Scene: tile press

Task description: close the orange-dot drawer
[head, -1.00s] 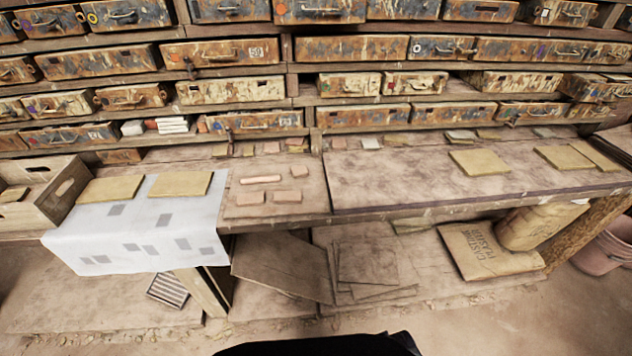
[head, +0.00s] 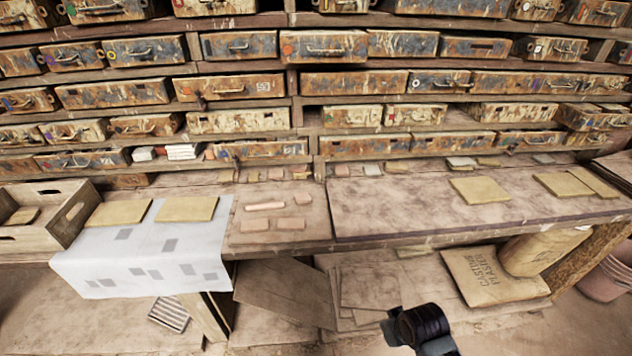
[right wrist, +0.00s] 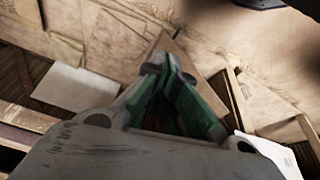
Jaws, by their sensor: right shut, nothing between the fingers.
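A weathered drawer (head: 323,47) with an orange dot at its left end is in the upper rows of the rack in the head view, just right of the central upright. It has a metal handle and its front stands a little forward of the drawers beside it. How far it is pulled out is hard to tell. My right gripper (right wrist: 171,66) shows in the right wrist view with its green-sided fingers together and empty, away from the rack fronts. A dark part of my arm shows at the bottom of the head view. My left gripper is not in view.
Several other drawers with coloured dots fill the rack. The workbench (head: 400,218) below holds yellowish tiles (head: 480,190), small pinkish tiles and a white cloth (head: 140,262). A wooden crate (head: 70,235) stands at left. A plaster sack (head: 490,275) and boards lie under the bench.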

